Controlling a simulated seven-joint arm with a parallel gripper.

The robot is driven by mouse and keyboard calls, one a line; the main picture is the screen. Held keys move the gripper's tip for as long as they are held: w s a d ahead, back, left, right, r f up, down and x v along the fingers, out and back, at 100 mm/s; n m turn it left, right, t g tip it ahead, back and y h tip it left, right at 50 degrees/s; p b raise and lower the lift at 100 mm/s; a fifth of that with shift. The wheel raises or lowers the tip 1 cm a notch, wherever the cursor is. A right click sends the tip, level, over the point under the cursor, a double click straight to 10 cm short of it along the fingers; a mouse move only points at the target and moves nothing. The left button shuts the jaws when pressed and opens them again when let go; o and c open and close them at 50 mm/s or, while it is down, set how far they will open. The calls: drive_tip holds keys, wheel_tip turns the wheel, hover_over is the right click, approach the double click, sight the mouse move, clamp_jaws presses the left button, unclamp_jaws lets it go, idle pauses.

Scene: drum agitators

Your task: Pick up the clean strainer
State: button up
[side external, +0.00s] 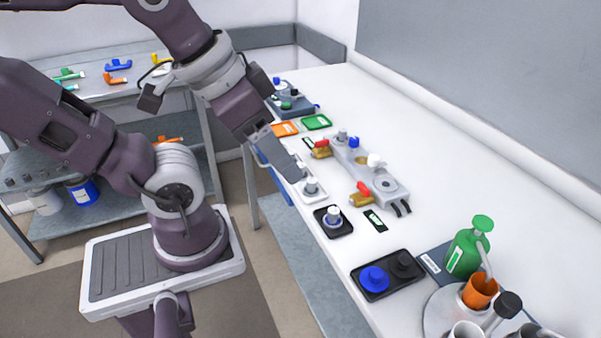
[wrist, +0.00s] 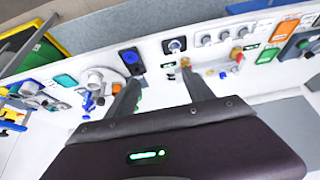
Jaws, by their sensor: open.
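I cannot tell for certain which item is the clean strainer. A small white and grey round fitting (side external: 332,214) sits on a small black tray (side external: 345,232) near the table's front edge; in the wrist view the fitting (wrist: 175,45) is ahead of the fingers. A white tray with grey round parts (side external: 311,187) lies just behind it in the side view, and these parts (wrist: 215,37) also show in the wrist view. My gripper (wrist: 162,78) is open, with nothing visible between its fingers. In the side view it (side external: 296,174) hangs over the front edge near the white tray.
A black tray with blue and black knobs (side external: 375,278), a green pump bottle (side external: 468,248) and an orange cup (side external: 480,291) stand to the right. A grey block with brass and red-handled valves (side external: 383,183) lies mid-table. Orange (side external: 285,129) and green (side external: 316,122) trays lie farther back.

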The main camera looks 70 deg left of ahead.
drive_tip(key=shift+c, duration=1.1)
drive_tip(key=n+g, duration=0.6)
drive_tip(key=n, duration=0.9)
hover_over(301, 165)
drive_tip(key=f, duration=1.4)
drive_tip(key=shift+w+d+f, duration=0.15)
drive_tip(key=shift+w+d, duration=0.15)
drive_tip(key=f, duration=0.6)
drive_tip(key=shift+s+a+f, duration=0.25)
drive_tip(key=shift+s+a, duration=0.1)
drive_tip(key=shift+s, duration=0.05)
drive_tip(key=shift+f, duration=0.3)
clamp_jaws()
